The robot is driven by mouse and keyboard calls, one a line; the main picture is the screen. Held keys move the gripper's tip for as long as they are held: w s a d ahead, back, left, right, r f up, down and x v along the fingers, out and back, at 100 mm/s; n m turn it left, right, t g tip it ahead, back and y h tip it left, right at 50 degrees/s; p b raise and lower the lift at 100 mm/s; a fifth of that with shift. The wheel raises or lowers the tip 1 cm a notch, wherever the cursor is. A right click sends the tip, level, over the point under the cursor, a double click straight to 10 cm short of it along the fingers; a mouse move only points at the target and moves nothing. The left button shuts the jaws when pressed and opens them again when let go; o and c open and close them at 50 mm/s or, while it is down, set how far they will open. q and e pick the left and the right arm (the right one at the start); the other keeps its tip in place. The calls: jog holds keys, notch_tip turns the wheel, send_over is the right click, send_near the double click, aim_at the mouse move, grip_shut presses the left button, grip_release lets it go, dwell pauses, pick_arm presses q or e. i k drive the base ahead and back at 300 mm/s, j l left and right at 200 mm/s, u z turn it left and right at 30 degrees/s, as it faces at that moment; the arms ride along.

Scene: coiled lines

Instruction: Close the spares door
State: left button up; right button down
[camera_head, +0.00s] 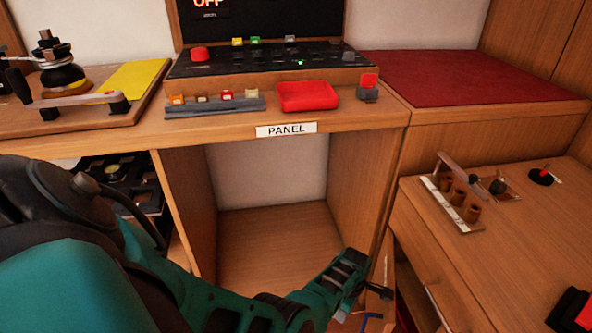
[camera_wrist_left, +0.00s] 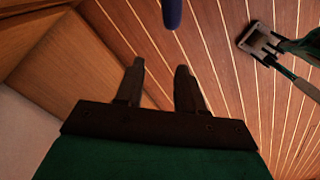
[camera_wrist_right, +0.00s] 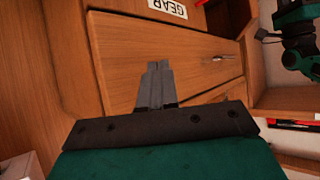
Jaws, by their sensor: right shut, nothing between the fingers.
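No label reading "spares" is legible. Below the counter, an open-fronted wooden compartment (camera_head: 270,240) shows its bare inside. At its lower right, a narrow wooden panel edge with a blue bar (camera_head: 371,322) shows, partly hidden by my left gripper; I cannot tell whether this is the spares door. My left gripper (camera_head: 380,290) is beside that edge. In the left wrist view its fingers (camera_wrist_left: 160,75) are apart and empty, with a blue rod end (camera_wrist_left: 172,12) ahead of them. My right gripper (camera_wrist_right: 155,65) is shut and empty before a wooden front labelled GEAR (camera_wrist_right: 165,55).
The counter above carries a PANEL label (camera_head: 286,129), a red tray (camera_head: 307,96) and a winch handle (camera_head: 75,99). At right, a lower wooden top holds a small rack (camera_head: 458,203). In the left wrist view, my other gripper (camera_wrist_left: 260,42) is over the planked floor (camera_wrist_left: 225,60).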

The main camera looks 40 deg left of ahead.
aim_at(370, 305)
jog(key=j+z, duration=0.4)
jog(key=j, duration=1.15)
